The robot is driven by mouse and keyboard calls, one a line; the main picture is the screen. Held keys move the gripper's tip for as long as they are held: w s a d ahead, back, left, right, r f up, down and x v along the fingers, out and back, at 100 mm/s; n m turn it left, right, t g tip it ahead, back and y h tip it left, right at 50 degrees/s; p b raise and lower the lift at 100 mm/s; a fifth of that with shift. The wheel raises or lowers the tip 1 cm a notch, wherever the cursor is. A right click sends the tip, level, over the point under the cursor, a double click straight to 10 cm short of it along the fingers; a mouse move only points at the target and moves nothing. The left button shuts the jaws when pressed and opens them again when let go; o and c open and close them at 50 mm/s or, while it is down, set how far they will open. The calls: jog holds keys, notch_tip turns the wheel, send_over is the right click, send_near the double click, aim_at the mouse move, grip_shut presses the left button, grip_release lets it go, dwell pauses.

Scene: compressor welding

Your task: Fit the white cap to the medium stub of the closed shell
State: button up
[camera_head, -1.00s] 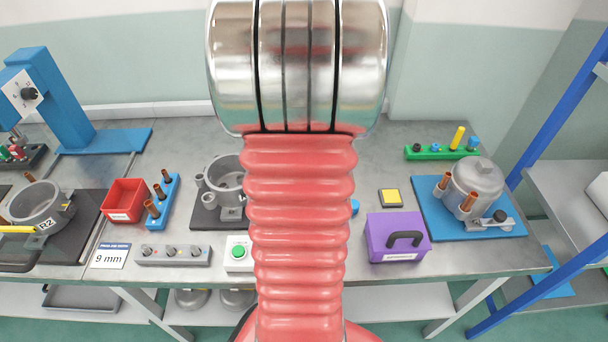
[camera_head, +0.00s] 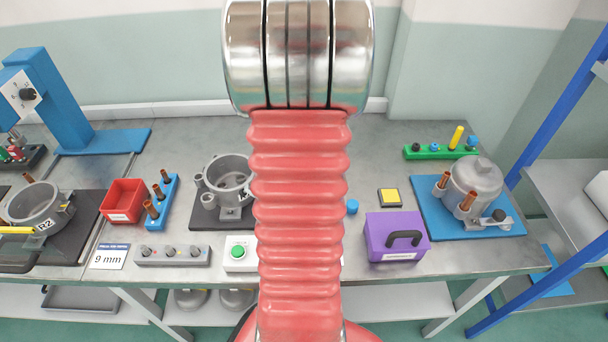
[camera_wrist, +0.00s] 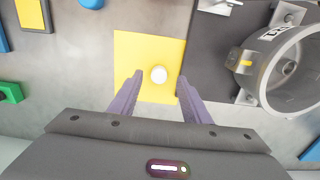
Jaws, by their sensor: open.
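The white cap (camera_wrist: 159,75) shows as a small round disc on a yellow mat (camera_wrist: 128,50) in the wrist view. My gripper (camera_wrist: 159,87) is open above the mat, its two purple fingers on either side of the cap in the picture; I cannot tell their height above it. The closed shell (camera_head: 476,178), a grey lidded pot with copper stubs (camera_head: 442,182), stands on a blue mat at the right in the head view. I cannot tell which stub is the medium one. My arm hides the gripper, cap and yellow mat in the head view.
An open grey shell (camera_head: 228,180) stands left of my arm; it also shows in the wrist view (camera_wrist: 285,70). A purple box (camera_head: 396,236), a yellow-topped block (camera_head: 390,197) and a green rack (camera_head: 430,153) lie between my arm and the closed shell or behind it.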

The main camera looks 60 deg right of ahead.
notch_tip(320, 180, down, 4)
jog(key=shift+d+f, duration=0.1)
jog(key=shift+d, duration=0.05)
dwell(0.6)
jog(key=c, duration=1)
